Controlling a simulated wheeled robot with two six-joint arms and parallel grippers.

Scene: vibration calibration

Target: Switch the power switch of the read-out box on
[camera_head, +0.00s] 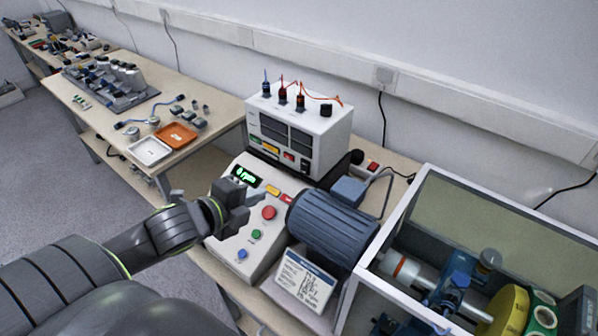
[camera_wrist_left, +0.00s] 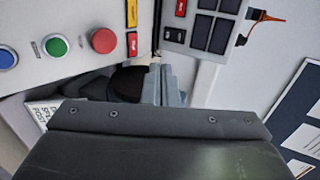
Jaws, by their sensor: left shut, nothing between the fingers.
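The read-out box (camera_head: 318,127) is a white box with dark displays, standing behind the sloped control panel. A small red switch (camera_head: 289,156) shows low on its front; I cannot tell its position. Part of the box front (camera_wrist_left: 230,45) shows at the top of the left wrist view, with a red piece (camera_wrist_left: 181,8) that looks like the switch. My left gripper (camera_head: 257,197) is shut and empty above the control panel, in front of the box and apart from the switch. Its fingers (camera_wrist_left: 165,85) show in the left wrist view. My right gripper is not in view.
The control panel (camera_head: 236,222) has a lit display and red (camera_head: 269,212), green and blue buttons close to my gripper. A ribbed motor (camera_head: 332,226) stands to the right, beside a framed clear guard (camera_head: 419,174). Cables rise from the box top.

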